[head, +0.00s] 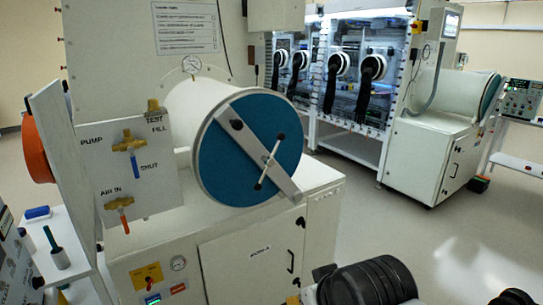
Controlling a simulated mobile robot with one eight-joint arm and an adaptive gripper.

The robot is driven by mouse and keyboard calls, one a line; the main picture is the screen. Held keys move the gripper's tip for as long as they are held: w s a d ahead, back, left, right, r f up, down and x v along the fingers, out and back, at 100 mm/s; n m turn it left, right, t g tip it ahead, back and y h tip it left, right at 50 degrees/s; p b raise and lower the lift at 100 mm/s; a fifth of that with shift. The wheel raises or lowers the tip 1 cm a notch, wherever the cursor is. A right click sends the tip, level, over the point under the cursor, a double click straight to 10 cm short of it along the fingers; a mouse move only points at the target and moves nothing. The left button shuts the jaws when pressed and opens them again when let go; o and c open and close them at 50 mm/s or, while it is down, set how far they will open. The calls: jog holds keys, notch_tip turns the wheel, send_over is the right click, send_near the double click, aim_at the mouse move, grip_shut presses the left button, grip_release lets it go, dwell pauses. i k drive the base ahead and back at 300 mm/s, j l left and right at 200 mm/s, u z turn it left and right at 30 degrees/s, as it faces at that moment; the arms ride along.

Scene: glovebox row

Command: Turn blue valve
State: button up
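The blue valve is a brass fitting with a blue lever handle (136,165) on a grey panel (165,190) at the left of the head view. Its lever hangs roughly straight down, beside the word SHUT; the words PUMP and FILL are printed above it to either side. Below it, next to AIR IN, is a second brass valve with an orange-red lever (124,222), also pointing down. My gripper's fingers do not show in this view. A black, rounded part at the bottom right appears to be my arm, well apart from the valve.
Right of the panel, a white cylindrical chamber with a round blue door (225,165) and diagonal bar juts forward. A white cabinet (250,260) stands below. A small shelf (75,262) holds items at left. Open floor (350,215) lies right, before more gloveboxes (350,70).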

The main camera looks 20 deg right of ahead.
aim_at(131, 149)
jog(key=i+j+u, duration=0.25)
jog(key=i+j, duration=0.15)
jog(key=i+j+u, duration=0.3)
jog(key=i+j, duration=0.05)
jog(key=i, duration=0.1)
